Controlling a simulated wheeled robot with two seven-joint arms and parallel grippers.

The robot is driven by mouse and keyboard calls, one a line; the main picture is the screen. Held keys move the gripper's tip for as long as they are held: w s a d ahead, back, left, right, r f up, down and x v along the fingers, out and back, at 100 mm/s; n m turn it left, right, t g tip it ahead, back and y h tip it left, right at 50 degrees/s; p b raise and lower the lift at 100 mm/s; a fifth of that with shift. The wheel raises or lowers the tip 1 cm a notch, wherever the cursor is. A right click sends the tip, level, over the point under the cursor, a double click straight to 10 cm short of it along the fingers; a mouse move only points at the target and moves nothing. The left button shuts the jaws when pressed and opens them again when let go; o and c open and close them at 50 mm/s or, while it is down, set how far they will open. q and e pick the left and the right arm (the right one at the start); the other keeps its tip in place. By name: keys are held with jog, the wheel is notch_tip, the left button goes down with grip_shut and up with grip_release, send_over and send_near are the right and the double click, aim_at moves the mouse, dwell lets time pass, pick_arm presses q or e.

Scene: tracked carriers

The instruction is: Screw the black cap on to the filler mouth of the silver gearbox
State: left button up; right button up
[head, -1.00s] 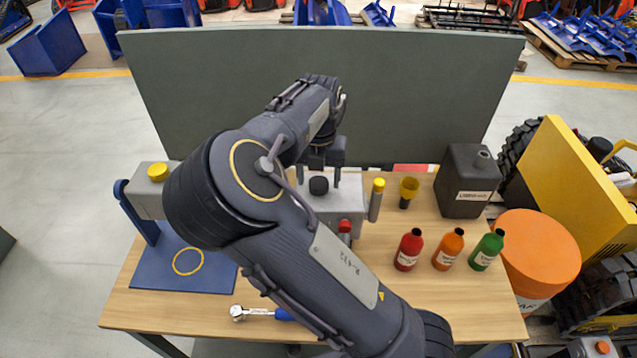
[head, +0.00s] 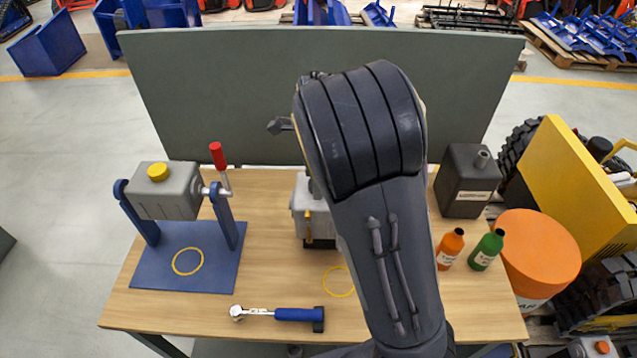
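A silver-grey housing (head: 300,204) stands mid-table, mostly hidden behind my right arm; its top, and any black cap there, cannot be seen. Another grey gearbox-like box (head: 175,197) with a yellow cap (head: 158,172) on top hangs in a blue stand (head: 150,272) at the left. I cannot tell from this frame alone which box the task means. My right arm rises from the lower right across the middle. My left gripper is not in view.
A red-handled crank (head: 219,160) stands up on the stand. A blue-handled ratchet (head: 285,314) lies at the front. Orange (head: 449,250) and green (head: 487,251) bottles and a dark canister (head: 466,182) stand at the right. A grey panel (head: 220,90) closes the back.

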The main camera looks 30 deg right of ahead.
jog(key=n, duration=0.8)
jog(key=shift+n, duration=1.1)
jog(key=c, duration=0.7)
jog(key=m, duration=0.4)
jog(key=shift+c, duration=0.3)
jog(key=m, duration=0.4)
jog(key=shift+m, duration=1)
